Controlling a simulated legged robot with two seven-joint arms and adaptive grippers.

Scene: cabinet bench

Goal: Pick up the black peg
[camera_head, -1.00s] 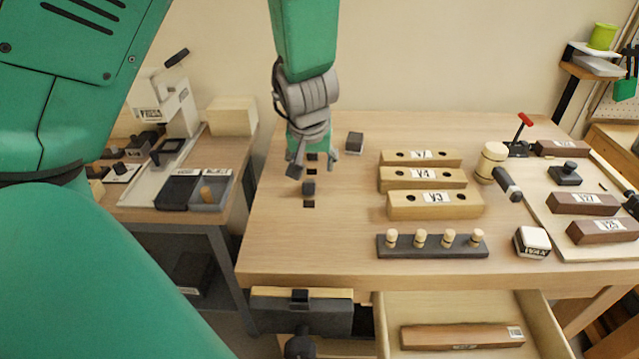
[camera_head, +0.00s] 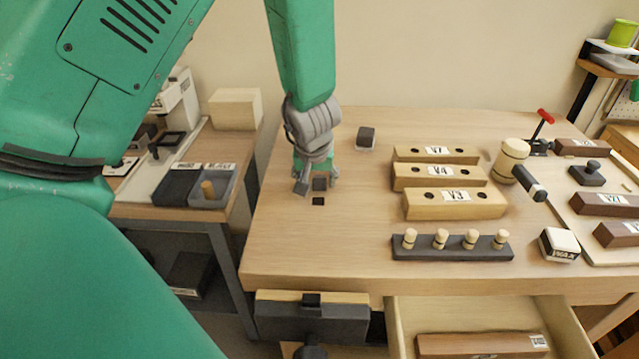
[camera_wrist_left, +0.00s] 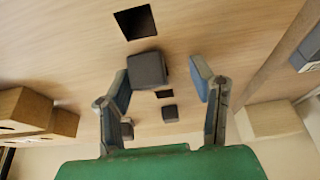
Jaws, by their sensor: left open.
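The black peg (camera_head: 320,184) is a dark square block standing at the row of square holes in the bench top. In the left wrist view its top (camera_wrist_left: 147,70) lies between the two fingers, nearer the left one. My left gripper (camera_head: 316,180) is open above and around the peg, with its fingers pointing down. In the left wrist view the open gripper (camera_wrist_left: 161,84) has a gap between the right finger and the peg. Whether the left finger touches it I cannot tell. The peg's lower part is hidden. My right gripper is not in view.
An empty square hole (camera_head: 318,201) is in front of the peg. Another dark block (camera_head: 366,137) stands behind. Wooden blocks (camera_head: 455,204) and a dark rack of small pegs (camera_head: 452,248) are to the right. An open drawer (camera_head: 400,325) is below the bench edge.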

